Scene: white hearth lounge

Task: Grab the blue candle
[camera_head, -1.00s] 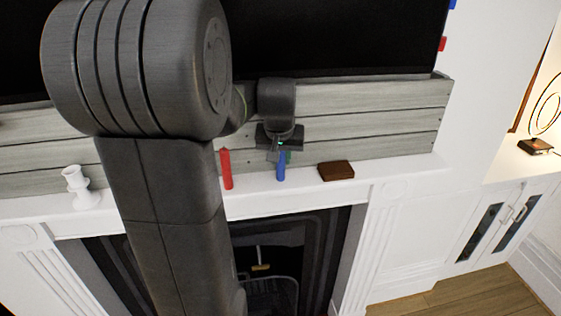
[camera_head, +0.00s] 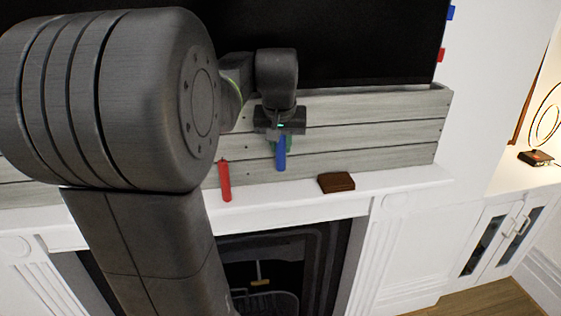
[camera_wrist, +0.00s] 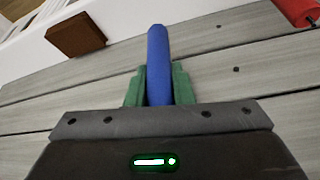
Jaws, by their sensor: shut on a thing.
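The blue candle (camera_head: 281,155) is a slim upright cylinder, held above the white mantel shelf in front of the grey planks. My gripper (camera_head: 281,142) is shut on its upper part, coming from above. In the wrist view the blue candle (camera_wrist: 158,60) sits between the green fingers of my gripper (camera_wrist: 158,85). The candle's top end is partly hidden by the gripper in the head view.
A red candle (camera_head: 225,181) stands on the mantel (camera_head: 290,205) to the left. A brown block (camera_head: 336,182) lies to the right. Grey planks (camera_head: 380,135) and a black screen (camera_head: 350,40) are close behind. The fireplace opening (camera_head: 290,260) is below.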

